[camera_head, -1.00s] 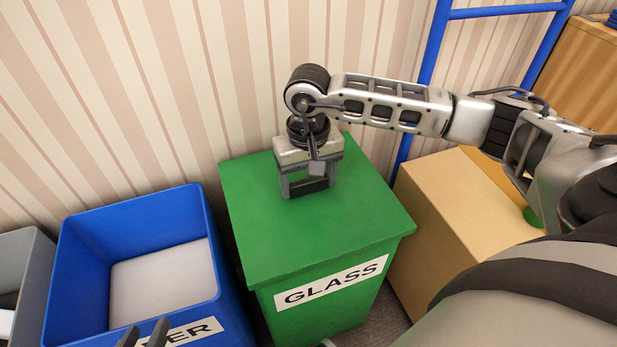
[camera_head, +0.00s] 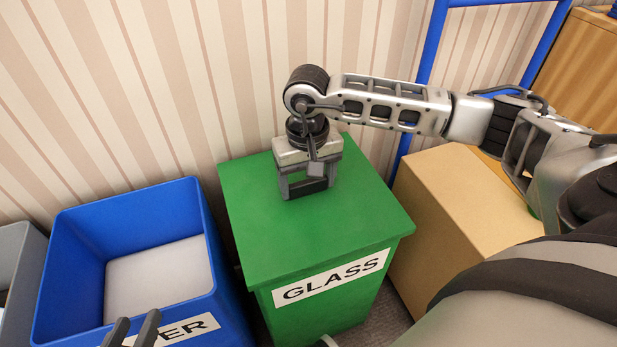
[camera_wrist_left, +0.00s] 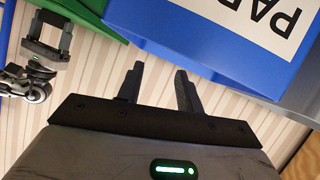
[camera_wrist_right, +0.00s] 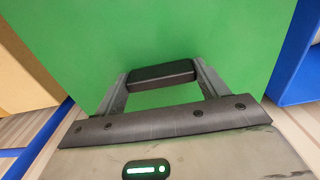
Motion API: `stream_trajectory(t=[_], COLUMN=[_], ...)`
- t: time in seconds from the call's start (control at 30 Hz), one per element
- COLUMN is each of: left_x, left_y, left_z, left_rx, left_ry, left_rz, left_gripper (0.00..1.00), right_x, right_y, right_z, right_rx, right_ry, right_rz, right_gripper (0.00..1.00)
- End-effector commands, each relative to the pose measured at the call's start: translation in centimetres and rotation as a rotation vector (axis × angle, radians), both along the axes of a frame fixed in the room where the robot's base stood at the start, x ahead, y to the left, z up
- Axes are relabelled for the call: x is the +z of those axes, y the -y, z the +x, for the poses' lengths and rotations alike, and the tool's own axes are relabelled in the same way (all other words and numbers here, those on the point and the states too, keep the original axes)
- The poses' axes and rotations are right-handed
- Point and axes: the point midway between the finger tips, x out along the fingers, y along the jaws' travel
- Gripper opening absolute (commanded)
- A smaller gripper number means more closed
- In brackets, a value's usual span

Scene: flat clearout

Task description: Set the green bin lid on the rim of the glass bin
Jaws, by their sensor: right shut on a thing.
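The green bin lid (camera_head: 310,239) lies flat over the top of the green glass bin (camera_head: 335,310), whose front bears a GLASS label. No gap between lid and rim shows in the head view. My right gripper (camera_head: 307,188) is at the back part of the lid, shut on its dark handle; the right wrist view shows the handle (camera_wrist_right: 161,75) between the fingers. My left gripper (camera_head: 132,330) is at the bottom left, near the blue paper bin. Its fingers stand apart and empty in the left wrist view (camera_wrist_left: 160,85).
The blue bin (camera_head: 60,270) stands open to the left with a pale sheet inside. A grey bin (camera_head: 20,270) is at the far left. A cardboard box (camera_head: 455,210) stands right of the glass bin. A striped wall and blue frame (camera_head: 432,50) are behind.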

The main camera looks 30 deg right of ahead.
Motion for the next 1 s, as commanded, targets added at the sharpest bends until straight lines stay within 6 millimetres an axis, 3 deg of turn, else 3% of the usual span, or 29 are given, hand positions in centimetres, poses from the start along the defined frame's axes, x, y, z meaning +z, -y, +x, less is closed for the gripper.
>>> stream_trajectory(t=[0.03,0.07,0.27,0.3,0.37,0.77,1.0], left_x=[-4.8,-4.9,-4.8,-4.8,-4.8,-4.0,0.5], left_y=[-0.1,-0.1,-0.1,-0.1,-0.1,-0.1,0.8], left_z=[-0.3,-0.3,-0.3,-0.3,-0.3,-0.2,-0.4], left_rx=[-0.002,-0.002,-0.001,-0.001,0.0,-0.002,-0.015], left_ry=[-0.063,-0.063,-0.062,-0.062,-0.062,-0.042,0.078], left_rz=[0.039,0.039,0.039,0.04,0.04,0.031,-0.039], left_gripper=[0.36,0.36,0.36,0.36,0.36,0.36,0.36], right_x=[-0.8,-0.8,-0.8,-0.8,-0.8,-0.8,-0.8], right_y=[0.0,0.0,0.0,0.0,0.0,0.0,0.0], right_z=[0.0,0.0,0.0,-0.1,-0.1,0.0,0.0], right_rx=[0.0,0.0,0.0,0.0,0.0,0.0,0.0], right_ry=[0.001,0.001,-0.002,-0.002,-0.002,-0.001,0.0], right_rz=[0.001,0.001,-0.001,-0.001,-0.001,0.0,0.0], right_gripper=[0.41,0.36,0.36,0.84,0.98,0.98,0.98])
